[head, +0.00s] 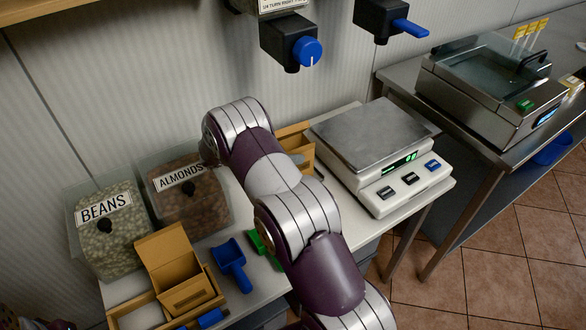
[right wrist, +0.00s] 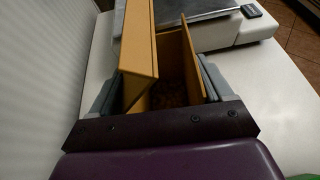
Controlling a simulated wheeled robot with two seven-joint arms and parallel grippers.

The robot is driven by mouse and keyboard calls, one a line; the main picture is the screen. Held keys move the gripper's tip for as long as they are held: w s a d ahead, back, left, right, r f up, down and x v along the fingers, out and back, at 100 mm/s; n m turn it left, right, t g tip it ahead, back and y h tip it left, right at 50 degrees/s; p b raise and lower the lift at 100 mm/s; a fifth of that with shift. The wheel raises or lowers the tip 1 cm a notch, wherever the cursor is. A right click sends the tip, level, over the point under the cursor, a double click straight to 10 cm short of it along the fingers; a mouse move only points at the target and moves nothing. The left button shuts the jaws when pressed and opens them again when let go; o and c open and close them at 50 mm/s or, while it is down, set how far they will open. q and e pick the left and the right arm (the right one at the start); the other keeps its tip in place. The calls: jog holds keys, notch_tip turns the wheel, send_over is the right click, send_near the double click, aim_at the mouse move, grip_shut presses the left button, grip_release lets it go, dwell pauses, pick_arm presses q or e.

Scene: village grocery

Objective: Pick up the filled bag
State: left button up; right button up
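The filled bag (head: 297,140), an open tan paper bag, stands on the counter between the almond bin and the scale, partly hidden behind my right arm. In the right wrist view the bag (right wrist: 137,45) is open at the top, with brown contents dimly visible inside. My right gripper (right wrist: 158,95) has one grey finger on each side of the bag, close against its walls. I cannot tell whether the fingers press on it.
A scale (head: 388,175) stands right of the bag. Bins of beans (head: 108,240) and almonds (head: 190,205) stand to the left. A tray of tan bags (head: 180,270) and a blue scoop (head: 231,262) lie in front. A blue-knobbed dispenser (head: 300,50) hangs on the wall above.

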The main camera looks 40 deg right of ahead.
jog(key=c, duration=0.5)
jog(key=shift+r, duration=0.15)
